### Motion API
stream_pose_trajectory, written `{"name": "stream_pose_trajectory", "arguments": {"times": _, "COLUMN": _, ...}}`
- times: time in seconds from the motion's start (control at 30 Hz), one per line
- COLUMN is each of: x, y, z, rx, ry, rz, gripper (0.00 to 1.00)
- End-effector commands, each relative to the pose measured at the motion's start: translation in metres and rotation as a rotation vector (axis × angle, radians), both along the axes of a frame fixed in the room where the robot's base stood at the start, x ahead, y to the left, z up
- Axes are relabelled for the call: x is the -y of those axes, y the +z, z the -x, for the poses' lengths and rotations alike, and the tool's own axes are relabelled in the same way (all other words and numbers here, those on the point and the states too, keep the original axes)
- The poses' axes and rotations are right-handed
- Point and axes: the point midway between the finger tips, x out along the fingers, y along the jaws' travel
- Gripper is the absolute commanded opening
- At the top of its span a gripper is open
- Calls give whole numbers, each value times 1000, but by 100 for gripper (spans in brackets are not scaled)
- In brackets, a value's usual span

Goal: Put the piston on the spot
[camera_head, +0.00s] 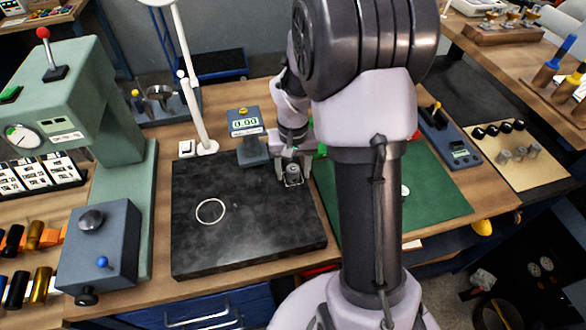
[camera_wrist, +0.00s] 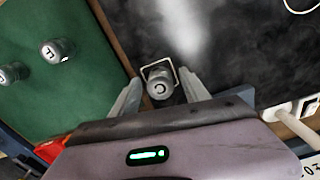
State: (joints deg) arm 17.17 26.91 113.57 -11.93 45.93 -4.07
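A grey metal piston (camera_wrist: 160,84) with a round top stands upright at the edge of the black plate, inside a thin pale square outline. In the head view, the piston (camera_head: 293,174) is at the plate's back right corner. My gripper (camera_wrist: 161,82) has one finger on each side of it, with small gaps visible; the fingers appear open. My gripper (camera_head: 292,163) is low over that corner in the head view. A white ring (camera_head: 211,201) marks a spot on the black plate (camera_head: 250,255), left of my gripper. Part of the ring (camera_wrist: 300,10) shows in the wrist view.
Two similar pistons, one (camera_wrist: 56,50) nearer and one (camera_wrist: 10,73) at the edge, stand on the green mat (camera_wrist: 70,95). A display gauge (camera_head: 245,122) and a lamp stand behind the plate. A green press (camera_head: 125,130) stands left. The plate around the ring is clear.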

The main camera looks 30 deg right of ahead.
Motion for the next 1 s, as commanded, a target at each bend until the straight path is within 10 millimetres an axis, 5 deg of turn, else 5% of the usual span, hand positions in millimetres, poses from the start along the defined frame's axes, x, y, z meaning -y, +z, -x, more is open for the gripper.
{"name": "stream_pose_trajectory", "arguments": {"times": 0.17, "x": 0, "y": 9, "z": 0, "rx": 2, "ry": 0, "rz": 1, "gripper": 54}}
{"name": "stream_pose_trajectory", "arguments": {"times": 0.5, "x": 0, "y": 101, "z": -1, "rx": 4, "ry": 0, "rz": 1, "gripper": 54}}
{"name": "stream_pose_trajectory", "arguments": {"times": 0.7, "x": -3, "y": 128, "z": 2, "rx": 11, "ry": 1, "rz": 1, "gripper": 54}}
{"name": "stream_pose_trajectory", "arguments": {"times": 0.83, "x": -42, "y": 177, "z": 25, "rx": 118, "ry": 13, "rz": -7, "gripper": 54}}
{"name": "stream_pose_trajectory", "arguments": {"times": 1.0, "x": -116, "y": 236, "z": 102, "rx": 339, "ry": 36, "rz": -68, "gripper": 54}}
